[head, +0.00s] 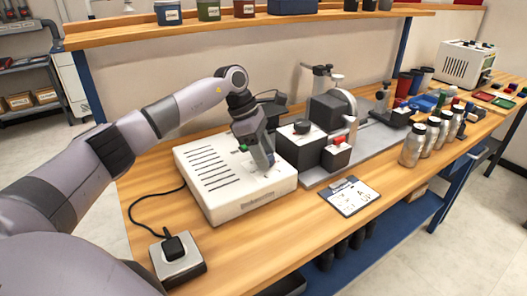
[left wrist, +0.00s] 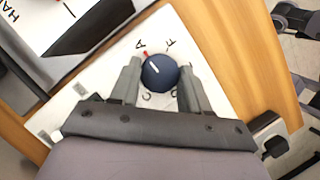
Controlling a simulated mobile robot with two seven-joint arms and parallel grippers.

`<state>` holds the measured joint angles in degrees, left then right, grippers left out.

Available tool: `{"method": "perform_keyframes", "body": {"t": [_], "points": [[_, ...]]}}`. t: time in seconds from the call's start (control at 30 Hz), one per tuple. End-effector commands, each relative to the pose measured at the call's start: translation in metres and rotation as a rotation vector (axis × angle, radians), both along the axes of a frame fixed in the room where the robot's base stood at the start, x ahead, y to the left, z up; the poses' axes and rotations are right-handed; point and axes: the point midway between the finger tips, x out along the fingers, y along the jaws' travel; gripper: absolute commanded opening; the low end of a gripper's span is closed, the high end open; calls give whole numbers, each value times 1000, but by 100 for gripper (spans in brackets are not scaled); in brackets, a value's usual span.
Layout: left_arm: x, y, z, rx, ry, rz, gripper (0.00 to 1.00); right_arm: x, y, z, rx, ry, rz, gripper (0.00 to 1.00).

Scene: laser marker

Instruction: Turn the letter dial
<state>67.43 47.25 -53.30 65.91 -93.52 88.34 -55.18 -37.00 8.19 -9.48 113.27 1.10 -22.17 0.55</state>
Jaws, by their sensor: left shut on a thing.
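The letter dial (left wrist: 159,72) is a round dark blue knob with a white pointer line, on a white panel. Printed letters ring it, among them an A near a small red mark. In the left wrist view my left gripper (left wrist: 158,84) has a finger on each side of the knob and is shut on it. In the head view my left gripper (head: 268,167) points down at the right part of the white slotted box (head: 215,160) and hides the dial. My right gripper is not in view.
A dark-topped machine (head: 325,112) on a grey plate stands right of the box. A printed card (head: 349,196) lies in front of it. Several metal bottles (head: 412,146) stand further right. A corded switch box (head: 177,257) sits at the bench's near left.

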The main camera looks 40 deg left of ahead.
Motion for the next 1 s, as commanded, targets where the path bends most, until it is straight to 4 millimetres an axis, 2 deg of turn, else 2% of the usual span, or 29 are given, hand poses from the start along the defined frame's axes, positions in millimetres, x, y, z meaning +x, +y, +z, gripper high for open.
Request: {"method": "perform_keyframes", "body": {"t": [0.27,0.3,0.33,0.37,0.7,1.0], "points": [[0,0,1,1,-3,-2,16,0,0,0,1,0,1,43],[0,0,1,1,-3,-2,56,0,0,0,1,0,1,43],[0,0,1,1,-3,-2,66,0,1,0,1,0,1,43],[0,0,1,1,-3,-2,71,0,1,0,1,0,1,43],[0,2,4,1,-2,0,71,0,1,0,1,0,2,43],[-6,18,46,0,-6,0,71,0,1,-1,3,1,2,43]]}}
